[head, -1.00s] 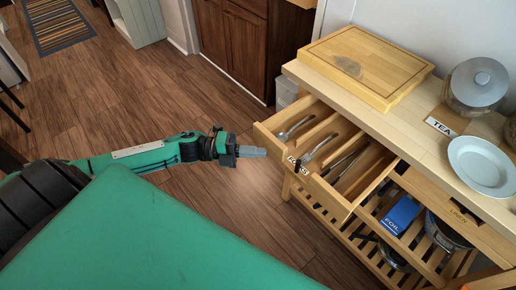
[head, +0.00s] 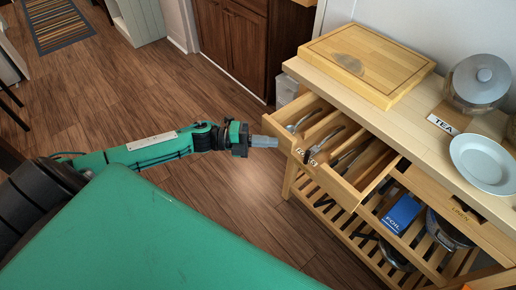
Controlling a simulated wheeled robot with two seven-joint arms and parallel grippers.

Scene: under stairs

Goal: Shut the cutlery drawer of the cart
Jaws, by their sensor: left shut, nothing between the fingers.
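The cart's cutlery drawer (head: 348,192) stands pulled out, with forks and other cutlery lying in its wooden compartments. Its front carries a label and a dark handle (head: 309,158). My left gripper (head: 276,142) is shut and empty. Its fingertips are at the left part of the drawer front; I cannot tell whether they touch it. My right gripper is not in view.
The wooden cart (head: 420,130) bears a cutting board (head: 367,62), a glass jar with a grey lid (head: 481,80), a TEA label and a white plate (head: 484,162). A blue FOIL box (head: 402,212) and a pot (head: 448,230) sit lower down. Wooden floor left of the cart is clear.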

